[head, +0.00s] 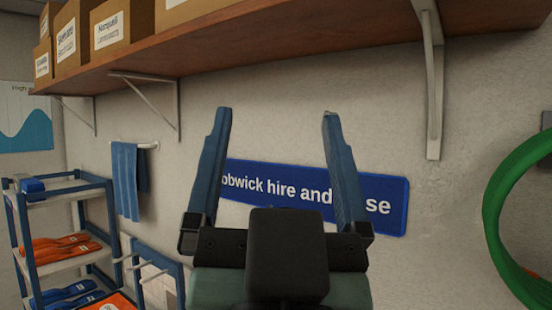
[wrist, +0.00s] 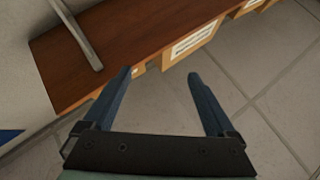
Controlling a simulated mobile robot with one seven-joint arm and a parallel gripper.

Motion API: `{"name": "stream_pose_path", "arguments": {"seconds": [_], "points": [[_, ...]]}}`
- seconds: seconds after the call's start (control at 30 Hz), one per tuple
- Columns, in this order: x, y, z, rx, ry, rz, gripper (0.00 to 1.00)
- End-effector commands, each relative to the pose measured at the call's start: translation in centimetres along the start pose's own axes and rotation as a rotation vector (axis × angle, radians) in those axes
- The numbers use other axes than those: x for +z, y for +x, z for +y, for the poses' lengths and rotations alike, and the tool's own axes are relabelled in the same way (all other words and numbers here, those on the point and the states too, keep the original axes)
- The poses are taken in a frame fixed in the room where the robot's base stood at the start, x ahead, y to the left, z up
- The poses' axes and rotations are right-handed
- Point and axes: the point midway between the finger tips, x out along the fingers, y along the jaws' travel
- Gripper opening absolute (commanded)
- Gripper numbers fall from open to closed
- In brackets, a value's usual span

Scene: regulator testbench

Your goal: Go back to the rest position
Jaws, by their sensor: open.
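My gripper (head: 278,112) is raised in front of the wall in the head view, with its two blue fingers wide apart and pointing up. Nothing is between the fingers. Behind it, a blue wall sign (head: 275,187) with white lettering is partly covered by the right finger. My gripper also shows in the wrist view (wrist: 160,74), open and empty, with the wooden shelf (wrist: 125,50) and tiled floor beyond it.
The wooden shelf (head: 300,38) with labelled cardboard boxes (head: 118,24) runs along the top, held by metal brackets (head: 433,90). A green hose (head: 497,210) hangs at right.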

Motion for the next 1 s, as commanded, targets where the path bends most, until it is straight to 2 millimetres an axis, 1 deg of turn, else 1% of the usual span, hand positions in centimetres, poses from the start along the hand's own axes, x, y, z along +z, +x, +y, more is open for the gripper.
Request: {"name": "stream_pose_path", "arguments": {"seconds": [0.03,0.1,0.2,0.47,0.73,0.8,1.0], "points": [[-1.6,-0.2,-0.2,-0.005,-0.042,0.048,0.91],[-2.8,-0.3,-0.4,-0.007,-0.080,0.086,0.91],[-3.3,-0.4,-0.5,-0.007,-0.098,0.101,0.91],[-3.0,-0.5,-0.4,-0.007,-0.095,0.097,0.91],[0.4,-3.3,-0.2,-0.011,-0.089,0.095,0.91],[0.5,-3.5,-0.2,-0.012,-0.088,0.094,0.91],[0.2,-3.2,-0.2,-0.012,-0.087,0.095,0.91]]}}
